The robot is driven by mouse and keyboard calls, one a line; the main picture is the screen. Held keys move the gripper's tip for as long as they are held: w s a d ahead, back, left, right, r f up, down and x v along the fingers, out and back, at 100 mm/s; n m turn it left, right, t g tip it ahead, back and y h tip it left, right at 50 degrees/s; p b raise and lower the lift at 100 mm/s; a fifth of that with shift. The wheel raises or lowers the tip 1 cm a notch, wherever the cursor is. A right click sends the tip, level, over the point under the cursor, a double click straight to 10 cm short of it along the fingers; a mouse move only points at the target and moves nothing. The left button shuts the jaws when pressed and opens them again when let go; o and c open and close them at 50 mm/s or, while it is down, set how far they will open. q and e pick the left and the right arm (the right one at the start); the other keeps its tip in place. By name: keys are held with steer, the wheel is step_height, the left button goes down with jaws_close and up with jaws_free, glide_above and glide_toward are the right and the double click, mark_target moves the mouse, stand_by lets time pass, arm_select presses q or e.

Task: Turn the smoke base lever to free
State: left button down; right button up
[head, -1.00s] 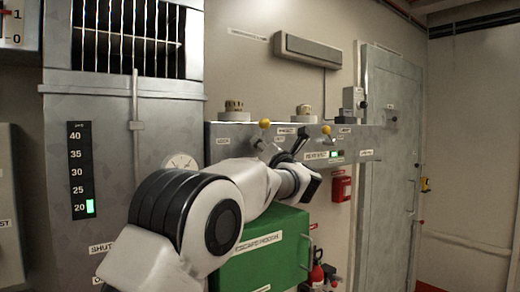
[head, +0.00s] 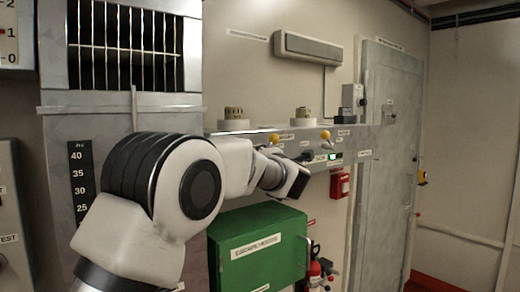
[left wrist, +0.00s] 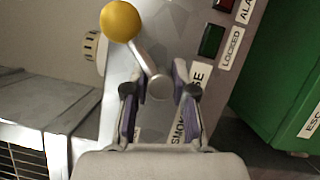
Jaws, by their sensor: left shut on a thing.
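The smoke base lever is a metal stem with a yellow ball. In the left wrist view the lever (left wrist: 147,60) leans up and left from a round hub, ball at its upper end. A label reading SMOKE (left wrist: 180,128) lies beside it, partly covered by a finger. My left gripper (left wrist: 158,92) has a finger on each side of the lever's foot and is shut on it. In the head view the yellow ball (head: 273,138) shows above my wrist; my left gripper's fingertips are hidden there. My right gripper is not in view.
A second yellow-ball lever (head: 325,135) stands right on the grey panel (head: 365,140), near a lit green indicator (head: 332,157). A green box (head: 258,250) is below. In the left wrist view a dark green window (left wrist: 212,40) adjoins a LOCKED label (left wrist: 230,48).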

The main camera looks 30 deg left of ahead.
arm_select(q)
steer(key=shift+r, duration=0.3)
steer(key=c, duration=1)
jaws_free()
steer(key=shift+o, duration=0.3)
steer(key=shift+w+d+f, duration=0.1)
steer(key=shift+f, duration=0.1)
steer(key=v, duration=1.2)
steer(key=shift+f, duration=0.1)
